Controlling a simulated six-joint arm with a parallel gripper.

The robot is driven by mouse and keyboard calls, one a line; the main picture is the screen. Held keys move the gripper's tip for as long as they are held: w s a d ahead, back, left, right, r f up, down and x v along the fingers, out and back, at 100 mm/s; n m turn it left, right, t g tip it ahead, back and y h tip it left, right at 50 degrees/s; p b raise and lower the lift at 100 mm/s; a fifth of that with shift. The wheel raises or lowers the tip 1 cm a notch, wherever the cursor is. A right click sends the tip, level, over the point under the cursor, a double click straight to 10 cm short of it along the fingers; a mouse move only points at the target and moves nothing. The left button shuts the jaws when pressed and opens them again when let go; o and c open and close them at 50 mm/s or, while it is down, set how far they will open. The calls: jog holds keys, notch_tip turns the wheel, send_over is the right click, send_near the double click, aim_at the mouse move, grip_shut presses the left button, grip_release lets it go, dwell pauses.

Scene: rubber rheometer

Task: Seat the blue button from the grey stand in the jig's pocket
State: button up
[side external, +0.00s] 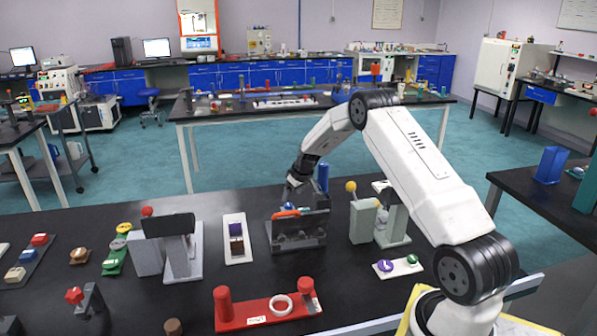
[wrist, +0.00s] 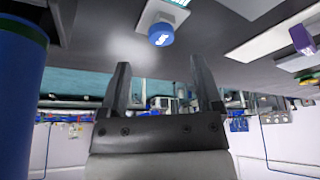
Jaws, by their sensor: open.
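In the wrist view the blue button (wrist: 161,35), with a white mark on its face, sits on the pale grey stand (wrist: 148,14). My gripper (wrist: 160,64) is open and empty. Its two dark fingers point toward the button, which lies beyond the tips, roughly centred between them, with a visible gap. In the side view my gripper (side external: 291,190) hangs low behind a dark grey fixture (side external: 298,240), which partly hides the fingers and the spot below. I cannot tell for certain which fixture is the jig, and its pocket cannot be made out.
A tall blue cylinder (wrist: 18,85) stands close at left in the wrist view. In the side view a grey block (side external: 362,222) with yellow knobs stands right of the fixture. A white plate (side external: 411,264) with purple and green buttons and a red base (side external: 243,313) lie nearer.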

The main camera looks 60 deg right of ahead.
aim_at(288, 205)
jog(key=shift+x, duration=2.15)
jog(key=shift+s+a, duration=0.1)
jog(key=shift+a, duration=0.05)
grip_shut()
